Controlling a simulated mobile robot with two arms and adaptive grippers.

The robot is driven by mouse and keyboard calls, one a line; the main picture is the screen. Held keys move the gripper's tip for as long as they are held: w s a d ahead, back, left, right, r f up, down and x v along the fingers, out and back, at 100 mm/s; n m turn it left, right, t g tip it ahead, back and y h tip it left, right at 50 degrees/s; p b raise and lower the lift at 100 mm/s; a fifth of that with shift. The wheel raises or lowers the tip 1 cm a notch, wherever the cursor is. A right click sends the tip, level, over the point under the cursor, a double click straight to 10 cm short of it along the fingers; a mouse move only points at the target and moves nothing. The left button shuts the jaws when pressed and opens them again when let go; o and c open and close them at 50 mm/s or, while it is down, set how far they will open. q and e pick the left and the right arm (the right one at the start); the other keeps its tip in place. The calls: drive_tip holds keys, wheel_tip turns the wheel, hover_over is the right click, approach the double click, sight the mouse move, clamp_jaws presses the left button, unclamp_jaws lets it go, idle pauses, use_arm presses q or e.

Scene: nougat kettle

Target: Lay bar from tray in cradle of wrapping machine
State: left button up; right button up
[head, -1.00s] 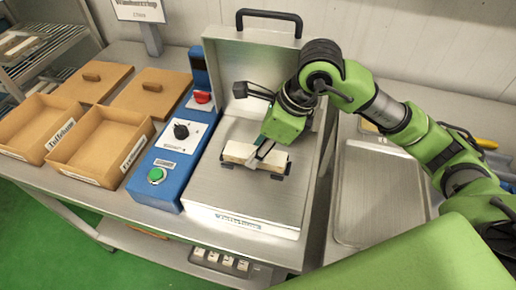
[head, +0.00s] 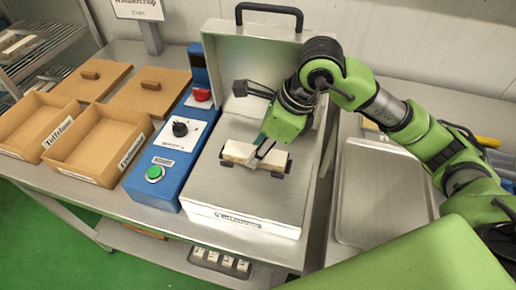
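The pale bar (head: 238,152) lies across the dark-ended cradle (head: 280,165) on the bed of the wrapping machine (head: 222,183). My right gripper (head: 257,160) is over the bar, its fingers reaching down at the bar's middle. The fingers partly hide the bar, and I cannot tell whether they press on it or stand slightly apart. The machine's lid (head: 250,65) stands open with a black handle on top. The metal tray (head: 385,200) to the right looks empty where it shows. My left gripper is not in view.
A blue control box (head: 165,160) with green, black and red controls stands left of the machine. Two cardboard boxes (head: 95,150) and their lids (head: 150,92) are further left. My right arm spans the area above the tray.

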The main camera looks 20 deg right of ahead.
drive_tip(key=shift+f, duration=0.1)
idle(0.3)
drive_tip(key=o, duration=1.7)
drive_tip(key=shift+r+p, duration=2.35)
drive_tip(key=shift+r, duration=1.7)
drive_tip(key=shift+s+f, duration=0.1)
